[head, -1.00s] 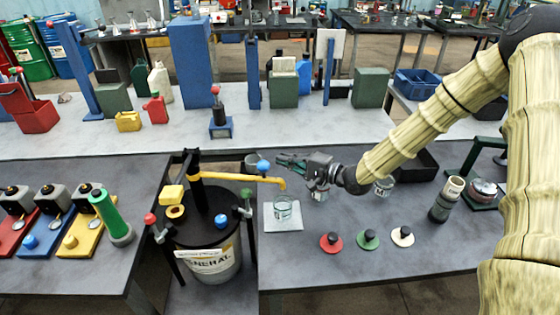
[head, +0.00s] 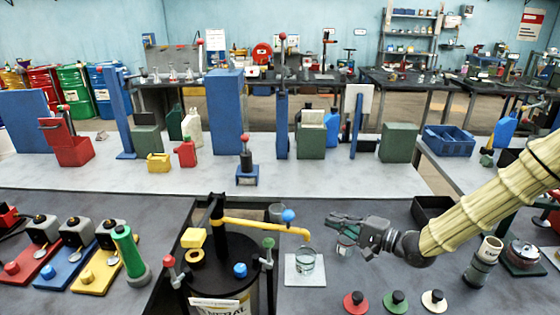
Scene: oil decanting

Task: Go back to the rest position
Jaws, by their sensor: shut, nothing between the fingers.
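My gripper (head: 345,222) is shut and empty in the head view. It hovers above the front bench, right of the yellow spout (head: 265,226) with its blue ball. A clear glass beaker (head: 306,262) stands on a pale square pad (head: 292,277) below the spout's end. Behind my gripper is a small jar, partly hidden by it. The black-lidded drum (head: 228,257) with the spout stands left of the beaker, its lower part cut off by the frame.
Red (head: 356,302), green (head: 395,301) and pale (head: 434,300) knobbed discs lie on the front bench. A dark cylinder (head: 483,262) stands at the right. A black tray (head: 432,212) lies behind my arm. Blue columns and cans stand on the pale middle bench.

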